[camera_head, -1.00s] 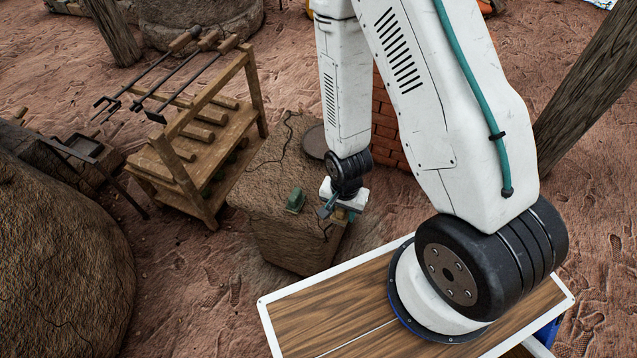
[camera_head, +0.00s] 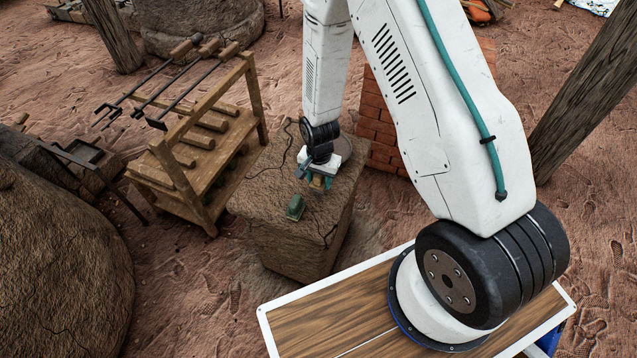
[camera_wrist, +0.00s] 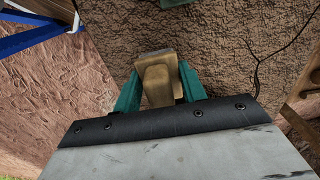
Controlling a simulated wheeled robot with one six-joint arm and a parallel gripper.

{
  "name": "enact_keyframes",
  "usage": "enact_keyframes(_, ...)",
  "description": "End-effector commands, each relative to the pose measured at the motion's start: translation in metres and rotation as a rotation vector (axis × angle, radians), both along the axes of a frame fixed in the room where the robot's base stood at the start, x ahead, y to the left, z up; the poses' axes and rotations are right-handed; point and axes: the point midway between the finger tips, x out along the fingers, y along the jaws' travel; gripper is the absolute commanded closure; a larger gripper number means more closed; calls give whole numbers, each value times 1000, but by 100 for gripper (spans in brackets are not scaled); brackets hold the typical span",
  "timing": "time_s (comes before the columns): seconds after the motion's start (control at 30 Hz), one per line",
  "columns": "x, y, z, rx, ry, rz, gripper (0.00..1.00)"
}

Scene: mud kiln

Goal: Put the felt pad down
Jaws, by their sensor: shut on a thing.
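My gripper (camera_head: 317,183) is shut on a tan-brown block-shaped piece, which I take to be the felt pad (camera_wrist: 158,82). In the wrist view the pad sits between the two teal fingers. In the head view only a little of the pad shows under my gripper. Both are over the top of a rough mud block (camera_head: 268,188). I cannot tell whether the pad touches that top.
A small green object (camera_head: 295,207) stands on the mud block, left of and nearer than my gripper. A wooden rack with iron tools (camera_head: 205,140) stands left. A brick stack (camera_head: 378,125) stands behind.

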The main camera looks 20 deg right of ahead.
Motion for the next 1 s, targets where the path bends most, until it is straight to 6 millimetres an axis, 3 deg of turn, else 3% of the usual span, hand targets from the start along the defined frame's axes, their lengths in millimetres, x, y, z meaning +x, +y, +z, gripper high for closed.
enact_keyframes(0.07,10,0,-4,0,1,-1,77)
enact_keyframes(0.23,8,0,-31,-1,2,0,77)
enact_keyframes(0.43,8,0,-32,0,-1,0,77)
enact_keyframes(0.47,8,0,-32,0,-1,0,56)
enact_keyframes(0.53,8,0,-32,0,-1,0,37)
enact_keyframes(0.9,8,0,-37,-1,1,0,37)
enact_keyframes(1.0,9,0,-22,0,-3,0,37)
